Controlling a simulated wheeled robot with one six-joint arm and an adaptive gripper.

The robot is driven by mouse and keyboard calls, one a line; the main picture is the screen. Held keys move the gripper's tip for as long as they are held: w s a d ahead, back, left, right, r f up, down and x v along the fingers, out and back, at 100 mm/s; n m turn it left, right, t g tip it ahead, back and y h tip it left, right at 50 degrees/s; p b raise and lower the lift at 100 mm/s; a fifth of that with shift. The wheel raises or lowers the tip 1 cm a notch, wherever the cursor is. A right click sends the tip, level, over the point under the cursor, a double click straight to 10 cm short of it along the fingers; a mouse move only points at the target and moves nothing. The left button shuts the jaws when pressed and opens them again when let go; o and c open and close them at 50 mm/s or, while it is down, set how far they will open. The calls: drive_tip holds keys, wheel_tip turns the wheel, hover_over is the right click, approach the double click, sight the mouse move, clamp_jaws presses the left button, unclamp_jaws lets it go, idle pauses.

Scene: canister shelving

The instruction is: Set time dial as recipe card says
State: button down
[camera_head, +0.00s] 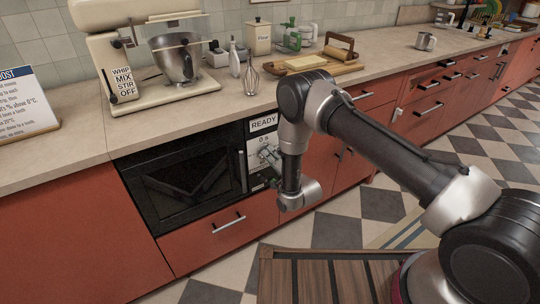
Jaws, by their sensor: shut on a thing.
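A black built-in oven (185,187) sits under the counter, with a pale control panel at its right side. A sign reading READY is above the panel, and a marking that looks like "0 s" is below the sign. The time dial (264,152) is on this panel, partly hidden by my arm. My gripper (272,160) is at the panel, shut on the dial; its fingers are small and partly hidden. The recipe card (22,102) stands on the counter at the far left, cut off by the picture edge.
A cream stand mixer (118,57) with a steel bowl, a white bottle (234,58) and a whisk (251,79) stand on the counter above. Red drawers (225,228) lie below the oven. A slatted wooden surface (325,280) is at the bottom, near my arm's base.

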drive_tip(key=shift+w+m, duration=0.1)
drive_tip(key=shift+m, duration=2.1)
drive_tip(key=c, duration=1.4)
unclamp_jaws()
drive_tip(key=shift+f, duration=0.1)
drive_tip(key=shift+c, duration=0.2)
drive_tip(key=shift+d, duration=0.1)
drive_tip(key=v, duration=1.2)
